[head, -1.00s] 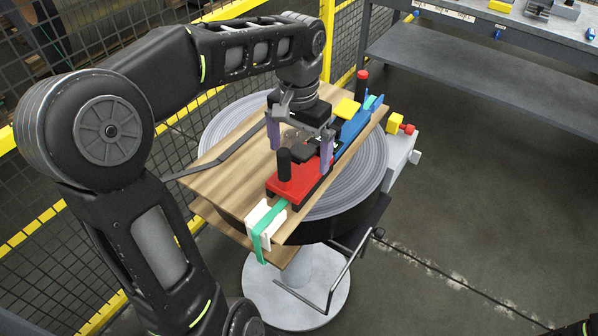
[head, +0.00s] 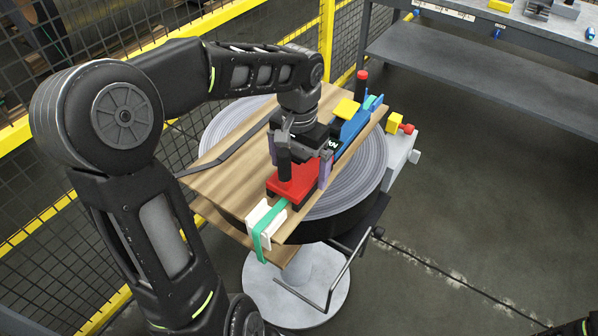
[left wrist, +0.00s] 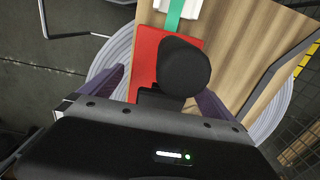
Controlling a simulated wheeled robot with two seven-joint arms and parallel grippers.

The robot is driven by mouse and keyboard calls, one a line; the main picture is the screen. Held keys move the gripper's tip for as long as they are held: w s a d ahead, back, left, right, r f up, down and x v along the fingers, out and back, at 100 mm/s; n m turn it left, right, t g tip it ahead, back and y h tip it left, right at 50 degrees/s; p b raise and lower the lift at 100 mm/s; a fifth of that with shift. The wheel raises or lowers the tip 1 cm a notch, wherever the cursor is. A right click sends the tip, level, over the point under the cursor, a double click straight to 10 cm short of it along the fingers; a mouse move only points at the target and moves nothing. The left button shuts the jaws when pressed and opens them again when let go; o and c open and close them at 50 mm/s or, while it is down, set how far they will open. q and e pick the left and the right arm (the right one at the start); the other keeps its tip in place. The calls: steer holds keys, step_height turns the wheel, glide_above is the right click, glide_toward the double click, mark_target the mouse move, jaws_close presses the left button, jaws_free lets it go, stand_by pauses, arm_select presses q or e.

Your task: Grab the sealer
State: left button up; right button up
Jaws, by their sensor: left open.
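The sealer appears to be the red tool (head: 293,187) with a black upright knob (head: 284,164), lying on the wooden board; I cannot tell whether the blue part (head: 355,124) behind it belongs to it. My left gripper (head: 299,163) is over the red part, its purple fingers spread to either side and its jaws open. In the left wrist view the red plate (left wrist: 148,60) and the round black knob (left wrist: 184,66) lie between the two fingers (left wrist: 160,100). The gripper hides the tool's middle. My right gripper is not in view.
The wooden board (head: 215,182) rests on a grey coil (head: 368,180) on a round pedestal (head: 318,298). A green strap (head: 260,240) passes through a white buckle (head: 277,216) at the board's front. A dark strip (head: 230,152) crosses the board. A wire fence (head: 40,200) stands at left.

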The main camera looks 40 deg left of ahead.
arm_select(q)
steer(key=c, duration=2.1)
steer(key=shift+r, duration=0.1)
